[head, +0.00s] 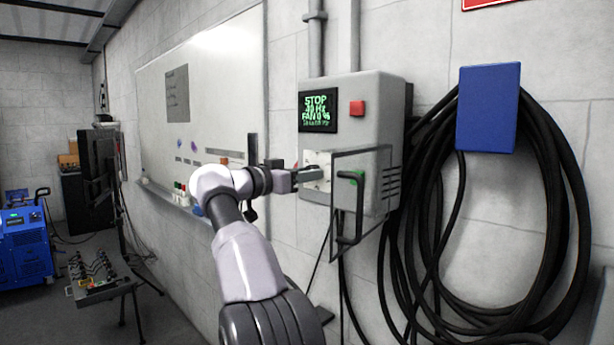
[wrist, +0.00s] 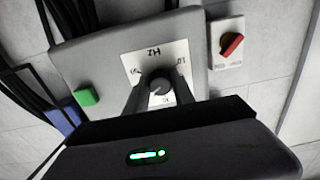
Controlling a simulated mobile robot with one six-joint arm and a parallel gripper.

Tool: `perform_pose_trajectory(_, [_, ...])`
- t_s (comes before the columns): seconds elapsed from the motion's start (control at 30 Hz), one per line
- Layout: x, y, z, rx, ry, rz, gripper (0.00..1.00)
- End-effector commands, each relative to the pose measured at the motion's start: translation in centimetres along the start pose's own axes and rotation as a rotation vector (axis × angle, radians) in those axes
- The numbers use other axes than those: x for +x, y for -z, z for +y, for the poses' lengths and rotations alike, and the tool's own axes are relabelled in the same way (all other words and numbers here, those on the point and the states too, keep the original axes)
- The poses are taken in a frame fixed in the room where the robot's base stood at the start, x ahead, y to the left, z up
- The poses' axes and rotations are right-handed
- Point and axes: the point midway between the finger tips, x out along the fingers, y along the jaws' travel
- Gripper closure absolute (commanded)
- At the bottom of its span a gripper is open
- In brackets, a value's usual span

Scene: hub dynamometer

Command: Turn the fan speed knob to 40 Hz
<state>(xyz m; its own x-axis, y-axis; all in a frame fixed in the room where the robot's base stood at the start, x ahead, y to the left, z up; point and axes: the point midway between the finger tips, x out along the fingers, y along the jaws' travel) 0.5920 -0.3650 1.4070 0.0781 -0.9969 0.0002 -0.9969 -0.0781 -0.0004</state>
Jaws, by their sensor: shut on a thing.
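The fan speed knob (wrist: 158,84) is dark and round. It sits on a white dial plate (wrist: 152,58) marked "Hz", on the grey control box (head: 366,98). My gripper (wrist: 158,88) has one finger on each side of the knob and is shut on it. A small light mark shows on the knob's face, but its exact setting is too small to read. In the head view my gripper (head: 308,175) reaches the plate from the left and hides the knob. The display (head: 318,111) shows green text with "STOP" on top; the Hz figure is unclear.
A see-through panel with a black handle (head: 347,225) stands just right of my gripper. A red button (head: 357,108) is above, and a green button (wrist: 86,97) and a red rotary switch (wrist: 231,44) show in the wrist view. Black cables (head: 450,210) hang at right.

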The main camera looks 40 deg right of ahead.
Motion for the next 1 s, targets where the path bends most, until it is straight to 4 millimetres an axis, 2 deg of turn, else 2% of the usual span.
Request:
perform_pose_trajectory(0.3, [0.0, -0.1, 0.0, 0.001, 0.000, -0.002, 1.00])
perform_pose_trajectory(0.33, [0.0, -0.1, 0.0, 0.000, 0.000, -0.002, 0.66])
perform_pose_trajectory(0.43, [0.0, -0.1, 0.0, 0.000, 0.000, -0.001, 0.48])
perform_pose_trajectory(0.77, [-0.2, 0.0, 0.0, -0.001, 0.001, 0.000, 0.48])
perform_pose_trajectory(0.87, [-1.4, 0.0, -0.1, -0.001, 0.003, -0.001, 0.48])
perform_pose_trajectory(1.0, [-5.1, 0.0, -0.1, -0.002, 0.005, -0.001, 0.48])
